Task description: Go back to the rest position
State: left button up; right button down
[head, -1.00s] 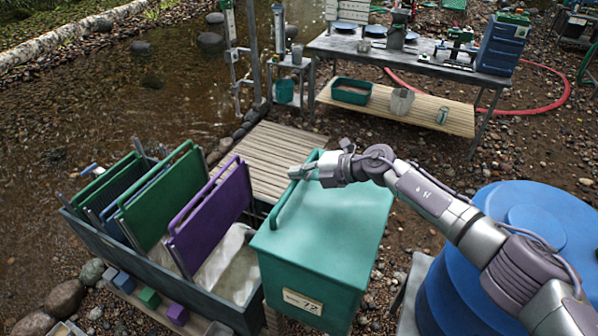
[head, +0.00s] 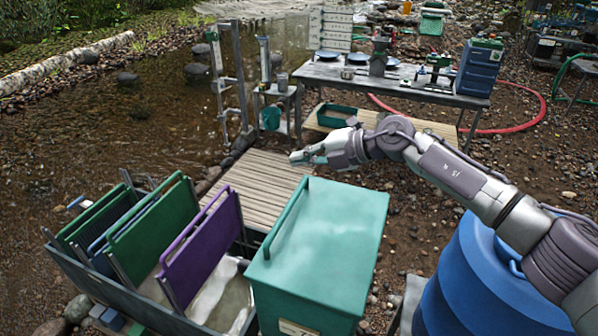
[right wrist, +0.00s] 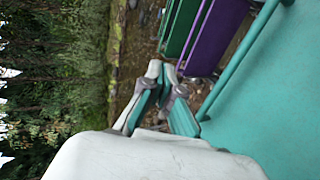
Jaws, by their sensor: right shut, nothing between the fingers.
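My right gripper (head: 308,156) is shut and empty in the head view, raised above the wooden slat deck and behind the teal box. Its closed fingers also show in the right wrist view (right wrist: 163,90). The teal box (head: 335,225) has a teal bar handle (head: 287,217) along its left edge; the gripper is clear of it. The box and handle fill the right side of the right wrist view (right wrist: 275,95). My left gripper is in neither view.
A dark trough (head: 130,300) with green and purple panels (head: 200,245) stands left of the box. A blue barrel (head: 465,285) stands at the right, below my right arm. A workbench (head: 390,80) with tools stands at the back. The slat deck (head: 255,185) is bare.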

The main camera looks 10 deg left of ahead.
jog(key=s+a+r+m+t+y, duration=0.35)
jog(key=s+m+t+y, duration=0.2)
jog(key=m+t, duration=0.2)
jog(key=s+d+f+m+t+h, duration=0.2)
jog(key=s+d+f+m+h, duration=0.1)
jog(key=d+f+m+h, duration=0.7)
jog(key=s+d+f+m+t+h, duration=0.2)
jog(key=s+d+f+m+h, duration=0.3)
jog(key=d+f+m, duration=0.55)
jog(key=s+d+f+m+g+h, duration=0.1)
jog(key=s+d+f+g, duration=0.25)
jog(key=s, duration=0.45)
jog(key=s+d+f+m+g+h, duration=0.1)
jog(key=s+d+f+g, duration=0.3)
jog(key=s, duration=0.5)
jog(key=s+d+f+m+g+h, duration=0.1)
jog(key=s+d+f+m+g, duration=0.15)
jog(key=s+d, duration=0.45)
notch_tip(320, 180, down, 26)
jog(key=s+a+r+n+g, duration=0.1)
jog(key=s+g, duration=0.1)
jog(key=s+d+f, duration=0.2)
jog(key=s+f, duration=1.5)
jog(key=shift+d+f+g, duration=0.35)
jog(key=shift+d+g, duration=0.05)
jog(key=shift+g, duration=0.05)
